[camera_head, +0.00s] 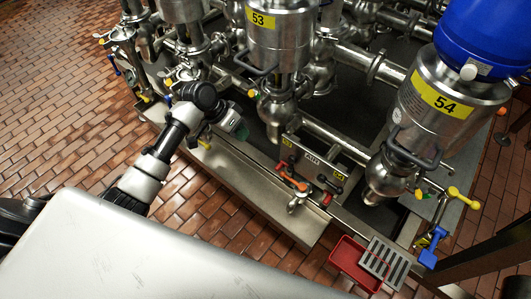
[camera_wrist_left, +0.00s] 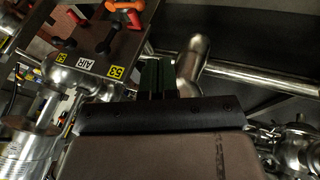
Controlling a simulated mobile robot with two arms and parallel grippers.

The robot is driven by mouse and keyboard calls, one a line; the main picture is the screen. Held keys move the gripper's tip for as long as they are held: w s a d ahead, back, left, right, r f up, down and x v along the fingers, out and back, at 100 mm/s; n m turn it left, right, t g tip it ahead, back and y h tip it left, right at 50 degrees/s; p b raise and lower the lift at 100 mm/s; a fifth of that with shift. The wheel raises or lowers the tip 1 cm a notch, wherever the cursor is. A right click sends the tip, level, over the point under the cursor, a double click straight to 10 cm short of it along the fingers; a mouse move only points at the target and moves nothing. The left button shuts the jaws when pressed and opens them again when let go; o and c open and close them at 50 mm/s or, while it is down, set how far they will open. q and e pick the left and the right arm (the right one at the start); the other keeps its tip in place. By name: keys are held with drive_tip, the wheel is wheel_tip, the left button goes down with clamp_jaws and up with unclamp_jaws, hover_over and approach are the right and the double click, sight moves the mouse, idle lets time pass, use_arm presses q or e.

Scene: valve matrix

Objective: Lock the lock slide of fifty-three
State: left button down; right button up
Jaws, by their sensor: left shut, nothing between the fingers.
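The valve body with the yellow 53 label (camera_head: 262,20) stands upright at the top middle of the head view. Below it a small steel panel (camera_head: 312,160) carries the tags 53, AIR and 54. An orange lever (camera_head: 292,181) sits near its 53 end and a dark handle with red (camera_head: 330,188) near its 54 end. I cannot tell which part is the lock slide of 53. My left gripper (camera_head: 240,130) is shut and empty, left of the panel and apart from the levers. In the left wrist view its dark green fingers (camera_wrist_left: 155,78) are together beside the 53 tag (camera_wrist_left: 117,72).
Valve 54 (camera_head: 442,100) with a blue top stands to the right. Steel pipes cross behind the panel. A red tray (camera_head: 345,262) and a slotted grate (camera_head: 385,262) lie at the lower right. Brick floor (camera_head: 60,90) is open at the left.

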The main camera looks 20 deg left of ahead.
sight(278, 168)
use_arm(q)
drive_tip(key=d+f+b, duration=0.1)
drive_tip(key=d+f, duration=0.7)
drive_tip(key=f, duration=0.1)
drive_tip(key=shift+w+d+f, duration=0.2)
drive_tip(key=shift+d+f, duration=0.05)
drive_tip(key=shift+d, duration=0.1)
use_arm(e)
drive_tip(key=shift+w+r, duration=0.2)
drive_tip(key=shift+w, duration=1)
drive_tip(key=shift+w+r, duration=0.2)
drive_tip(key=shift+w, duration=1)
use_arm(q)
drive_tip(key=shift+s+d+r+p, duration=0.1)
drive_tip(key=shift+s+d+p, duration=0.1)
drive_tip(key=shift+d+p, duration=0.3)
drive_tip(key=shift+s+d+r+p, duration=0.1)
drive_tip(key=shift+s+d+p, duration=0.15)
drive_tip(key=shift+d, duration=0.45)
drive_tip(key=shift+d+f, duration=0.15)
drive_tip(key=shift+d, duration=0.1)
use_arm(e)
drive_tip(key=s, duration=0.4)
drive_tip(key=shift+s+d+f, duration=0.1)
drive_tip(key=shift+s+d, duration=0.3)
use_arm(q)
drive_tip(key=shift+s, duration=0.1)
